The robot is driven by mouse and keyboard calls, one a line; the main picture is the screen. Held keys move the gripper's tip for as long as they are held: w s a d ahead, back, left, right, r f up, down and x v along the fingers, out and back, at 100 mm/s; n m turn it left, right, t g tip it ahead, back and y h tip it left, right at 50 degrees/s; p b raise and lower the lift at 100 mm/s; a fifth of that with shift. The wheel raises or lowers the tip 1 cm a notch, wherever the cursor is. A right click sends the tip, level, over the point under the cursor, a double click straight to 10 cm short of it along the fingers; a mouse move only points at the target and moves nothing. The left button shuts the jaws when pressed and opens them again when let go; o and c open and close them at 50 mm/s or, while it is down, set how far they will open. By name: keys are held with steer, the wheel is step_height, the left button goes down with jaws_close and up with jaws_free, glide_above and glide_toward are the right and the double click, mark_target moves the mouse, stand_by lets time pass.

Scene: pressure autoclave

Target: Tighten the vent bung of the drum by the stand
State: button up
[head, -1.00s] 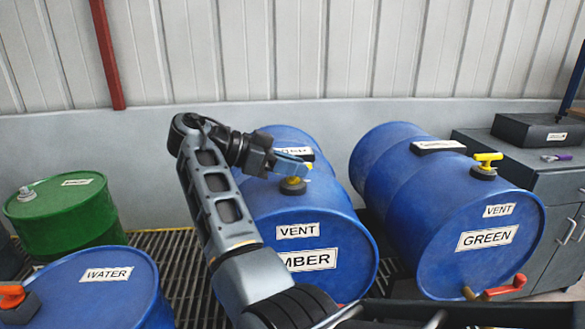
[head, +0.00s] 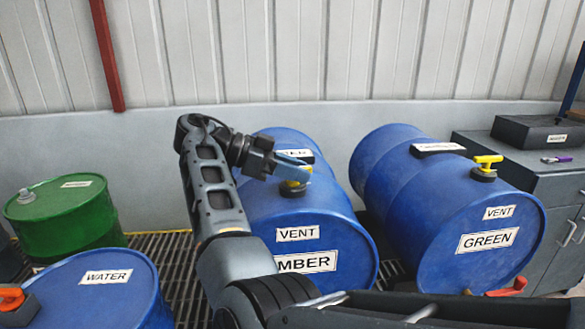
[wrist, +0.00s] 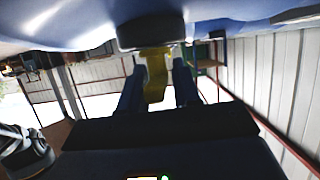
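A blue drum (head: 285,222) lies on its side in the middle of the head view. Its end has labels reading VENT and, partly hidden by my arm, "MBER". On its top sits a dark vent bung (head: 292,189) with a yellow handle (head: 298,174). My gripper (head: 293,162) is just above the bung with its blue fingers over the handle. In the wrist view, the yellow handle (wrist: 155,75) hangs below the dark bung (wrist: 151,31), between my two fingers (wrist: 158,88). A narrow gap shows beside the right finger; contact on the left is unclear.
A second blue drum (head: 440,210), labelled VENT and GREEN, lies to the right with its own yellow-handled bung (head: 485,167) and red tap (head: 508,287). A WATER drum (head: 95,290) and a green drum (head: 65,215) stand left. A grey cabinet (head: 540,200) is far right.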

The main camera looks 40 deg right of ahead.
steer(key=shift+o, duration=0.9)
steer(key=shift+r, duration=0.1)
steer(key=shift+w+a, duration=0.1)
steer(key=b+v, duration=0.1)
steer(key=v, duration=0.6)
steer(key=shift+w+a, duration=0.2)
steer(key=shift+a, duration=0.05)
